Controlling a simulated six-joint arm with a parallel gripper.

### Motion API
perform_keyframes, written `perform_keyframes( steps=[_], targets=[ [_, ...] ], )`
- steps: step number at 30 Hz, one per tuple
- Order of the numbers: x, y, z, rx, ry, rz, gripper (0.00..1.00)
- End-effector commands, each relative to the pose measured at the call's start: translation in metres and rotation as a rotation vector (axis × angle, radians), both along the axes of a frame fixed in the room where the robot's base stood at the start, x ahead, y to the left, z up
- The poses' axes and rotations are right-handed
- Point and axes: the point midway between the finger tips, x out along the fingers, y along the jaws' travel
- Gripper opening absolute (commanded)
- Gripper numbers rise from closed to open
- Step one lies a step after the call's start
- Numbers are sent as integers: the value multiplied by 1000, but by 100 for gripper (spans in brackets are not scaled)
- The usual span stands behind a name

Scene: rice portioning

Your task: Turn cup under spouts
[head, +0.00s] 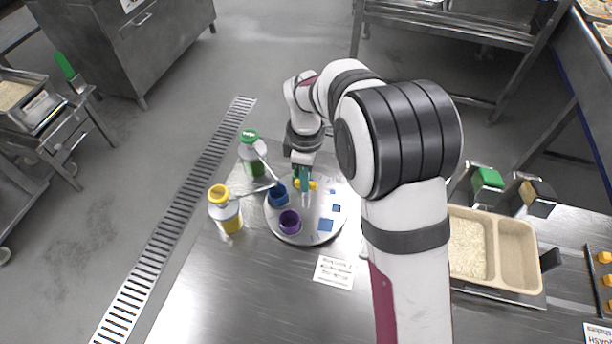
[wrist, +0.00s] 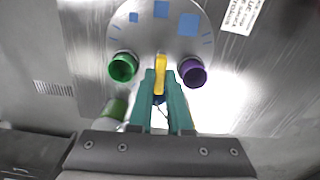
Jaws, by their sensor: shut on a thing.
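A round grey turntable (head: 309,226) with flat blue squares lies on the steel table; it also shows in the wrist view (wrist: 180,43). A blue cup (head: 278,196) and a purple cup (head: 290,223) stand at its left and front left. In the wrist view a green cup (wrist: 123,67) and the purple cup (wrist: 193,71) flank my fingers. My gripper (head: 303,182), with teal fingers, is shut on a yellow handle (wrist: 160,74). A green-capped bottle (head: 251,154) and a yellow-capped bottle (head: 226,211) stand left, their spouts reaching toward the blue cup. My gripper hides part of the turntable.
A printed card (head: 334,272) lies in front of the turntable. A beige two-part tray (head: 517,250) with rice in one side stands right, beyond my arm. Green and tan blocks (head: 488,179) are behind it. The front left of the table is clear.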

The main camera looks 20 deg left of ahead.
Motion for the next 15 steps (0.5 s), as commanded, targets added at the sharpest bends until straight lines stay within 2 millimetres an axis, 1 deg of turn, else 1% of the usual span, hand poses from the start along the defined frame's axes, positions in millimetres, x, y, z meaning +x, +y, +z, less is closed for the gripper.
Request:
perform_keyframes(
  steps=[15],
  targets=[
    [0, 1, 0, 2, -3, 256, 0]
  ],
)
